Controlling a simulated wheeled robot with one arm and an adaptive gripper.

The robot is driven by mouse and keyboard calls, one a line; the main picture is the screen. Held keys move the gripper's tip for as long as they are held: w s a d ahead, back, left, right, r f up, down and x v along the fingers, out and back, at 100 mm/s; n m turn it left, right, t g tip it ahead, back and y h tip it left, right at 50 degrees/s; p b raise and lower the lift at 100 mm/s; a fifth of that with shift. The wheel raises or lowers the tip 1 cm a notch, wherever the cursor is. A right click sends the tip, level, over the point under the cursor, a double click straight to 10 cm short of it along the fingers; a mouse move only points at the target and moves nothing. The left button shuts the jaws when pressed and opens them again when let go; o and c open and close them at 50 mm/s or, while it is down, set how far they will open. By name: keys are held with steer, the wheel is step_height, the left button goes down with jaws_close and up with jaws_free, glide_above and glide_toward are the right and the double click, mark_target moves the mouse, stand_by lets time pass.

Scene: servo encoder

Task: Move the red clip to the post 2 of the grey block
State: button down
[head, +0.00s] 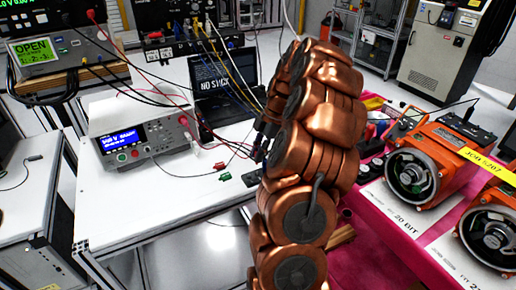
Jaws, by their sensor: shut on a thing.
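My gripper (262,148) is dark, at the end of my copper-coloured arm, above the right part of the white table. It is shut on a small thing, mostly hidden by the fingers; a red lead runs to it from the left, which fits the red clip. A small red piece (220,166) and a green piece (224,177) lie on the table left of the gripper. A dark grey block (251,179) sits on the table just below the gripper, partly behind my arm. Its posts are too small to tell apart.
A power supply (128,140) stands on the white table (150,205), with a laptop (225,100) behind. Several loose leads cross the tabletop. Orange encoder units (425,165) stand on the pink-covered bench (375,245) at right. Bare table lies in front of the power supply.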

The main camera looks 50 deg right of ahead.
mark_target(258, 172)
steer(key=shift+f, duration=1)
steer(key=shift+f+b, duration=0.9)
steer(key=shift+f, duration=0.4)
steer(key=shift+b, duration=1.7)
steer(key=shift+f, duration=0.2)
stand_by(0.6)
steer(key=c, duration=1.1)
jaws_free()
steer(key=shift+o, duration=0.2)
steer(key=shift+r, duration=0.15)
steer(key=shift+r, duration=3.4)
